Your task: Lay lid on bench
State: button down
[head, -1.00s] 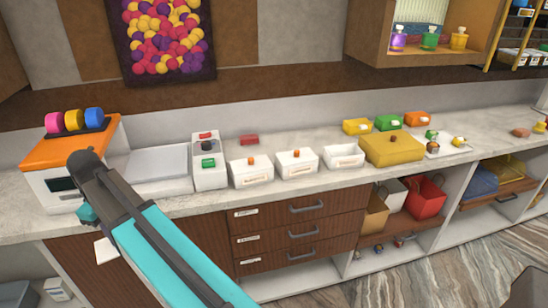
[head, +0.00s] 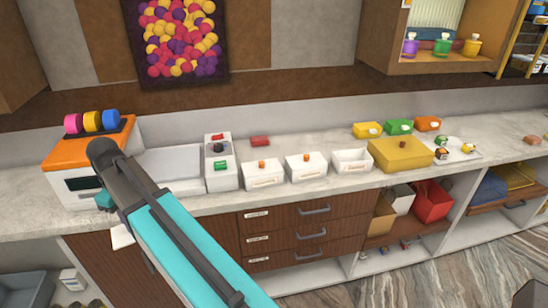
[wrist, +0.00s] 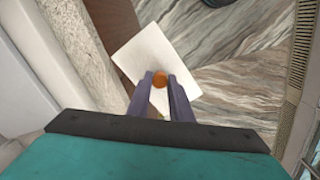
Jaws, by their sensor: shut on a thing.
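The lid is a white square plate with an orange knob, seen in the wrist view (wrist: 152,50). My gripper (wrist: 161,82) is shut on its knob. In the head view only a white corner of the lid (head: 122,237) shows beside my arm, in front of the counter's front edge; my arm hides the rest. In the wrist view the lid is over the floor, near the counter edge. The bench is the pale stone counter top (head: 330,193). On it an open white box (head: 352,160) stands without a lid.
Two white boxes with orange knobs (head: 264,173) (head: 306,167) stand left of the open box. A yellow box (head: 401,154), a small panel with buttons (head: 220,160) and an orange-topped machine (head: 75,182) also stand there. A strip along the counter's front edge is bare.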

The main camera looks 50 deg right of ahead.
jog(key=s+d+r+m, duration=0.1)
jog(key=s+d, duration=0.7)
jog(key=d, duration=1.1)
jog(key=s+d+r+m, duration=0.2)
jog(key=s+d+m, duration=0.2)
jog(key=d, duration=1.5)
jog(key=s+d+r+m, duration=0.2)
jog(key=s+d, duration=0.9)
jog(key=d, duration=0.8)
jog(key=shift+s+d+m, duration=0.35)
jog(key=shift+m, duration=0.25)
jog(key=shift+r, duration=0.1)
